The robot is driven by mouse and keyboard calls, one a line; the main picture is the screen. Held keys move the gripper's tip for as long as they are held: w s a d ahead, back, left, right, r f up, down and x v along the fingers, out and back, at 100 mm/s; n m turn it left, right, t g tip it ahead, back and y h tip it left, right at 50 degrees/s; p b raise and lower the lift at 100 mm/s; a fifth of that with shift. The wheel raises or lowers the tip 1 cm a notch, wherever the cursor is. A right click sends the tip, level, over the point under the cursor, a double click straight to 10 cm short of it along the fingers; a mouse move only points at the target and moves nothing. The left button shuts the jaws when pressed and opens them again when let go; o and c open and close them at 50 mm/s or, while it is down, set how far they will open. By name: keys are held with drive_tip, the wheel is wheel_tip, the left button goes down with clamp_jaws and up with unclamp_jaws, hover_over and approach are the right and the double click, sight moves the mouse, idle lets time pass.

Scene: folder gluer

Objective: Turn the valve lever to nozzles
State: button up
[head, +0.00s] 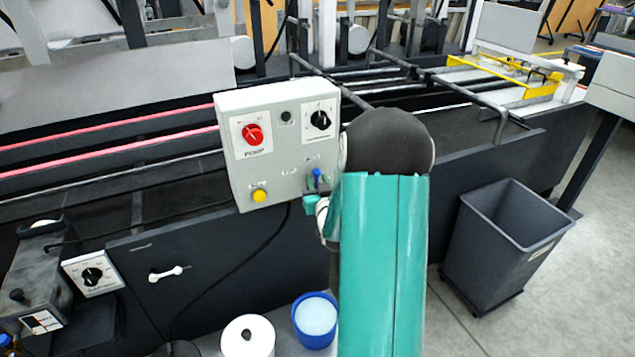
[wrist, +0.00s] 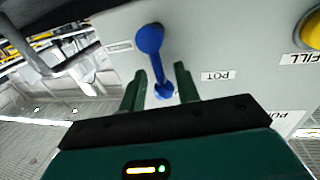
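The valve lever (head: 317,177) is blue and sits at the lower right of the grey control box (head: 228,130). In the wrist view the lever (wrist: 157,65) has a round hub at the top and a thin arm running down to a small knob. My gripper (wrist: 160,88) has its two green fingers apart, one on each side of the lever's knob end, with gaps visible. The lever is beside a label reading POT (wrist: 218,76); another label (wrist: 118,46) on the other side is too small to read. In the head view my gripper (head: 314,197) is partly hidden by my arm.
The box also carries a red PUMP knob (head: 253,134), a black knob (head: 320,120) and a yellow FILL button (head: 259,196). A blue tub (head: 315,335) and a white container (head: 248,338) stand below. A grey bin (head: 500,245) stands at right.

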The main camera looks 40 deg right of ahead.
drive_tip(key=shift+w, duration=0.1)
clamp_jaws()
drive_tip(key=shift+f, duration=0.1)
drive_tip(key=shift+d, duration=0.15)
drive_tip(key=shift+s+d+f+m+g+y, duration=0.15)
drive_tip(key=shift+d+m+y, duration=0.25)
drive_tip(key=shift+m, duration=0.95)
drive_tip(key=shift+s+d+f+m+g+y, duration=0.15)
drive_tip(key=shift+d+m, duration=0.4)
drive_tip(key=shift+m, duration=0.85)
drive_tip(key=shift+s+d+f+m+g+y, duration=0.15)
drive_tip(key=shift+d+m+y, duration=0.25)
drive_tip(key=shift+m, duration=0.95)
drive_tip(key=shift+o, duration=0.2)
unclamp_jaws()
drive_tip(key=shift+s, duration=0.15)
